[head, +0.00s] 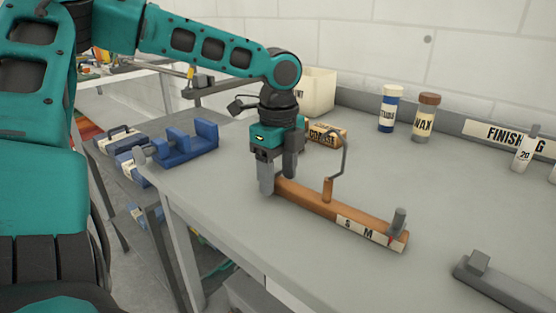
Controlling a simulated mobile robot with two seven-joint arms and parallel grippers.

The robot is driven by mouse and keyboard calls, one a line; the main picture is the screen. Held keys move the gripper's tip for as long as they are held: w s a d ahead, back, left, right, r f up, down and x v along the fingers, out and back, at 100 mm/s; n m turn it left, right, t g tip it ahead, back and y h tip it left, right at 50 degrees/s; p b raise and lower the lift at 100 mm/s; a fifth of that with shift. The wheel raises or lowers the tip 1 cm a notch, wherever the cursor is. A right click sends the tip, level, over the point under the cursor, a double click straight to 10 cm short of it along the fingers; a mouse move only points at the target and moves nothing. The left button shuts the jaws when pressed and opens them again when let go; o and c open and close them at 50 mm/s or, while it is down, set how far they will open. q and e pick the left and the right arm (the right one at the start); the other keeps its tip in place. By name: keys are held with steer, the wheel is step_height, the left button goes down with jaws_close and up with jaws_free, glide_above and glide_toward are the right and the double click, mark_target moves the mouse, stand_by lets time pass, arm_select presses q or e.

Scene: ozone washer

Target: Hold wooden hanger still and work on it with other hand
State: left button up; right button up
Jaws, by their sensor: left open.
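The wooden hanger (311,204) is an orange-brown bar lying on the grey bench in the head view. Its grey wire hook stands up from a wooden peg at the middle, and a pale label reading "S M" is on its right part. A small grey upright piece (399,221) with a red mark is at its right end. My left gripper (278,183) points down at the hanger's left end, with its fingers apart and one on each side of the bar. Contact with the wood cannot be told. My right gripper is not in view.
A grey bar-like tool (505,287) lies at the lower right. A blue clamp-like fixture (183,143) is at the left edge.

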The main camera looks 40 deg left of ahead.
arm_select(q)
steer(key=shift+f, duration=0.3)
steer(key=shift+c, duration=0.4)
jaws_close()
stand_by(0.9)
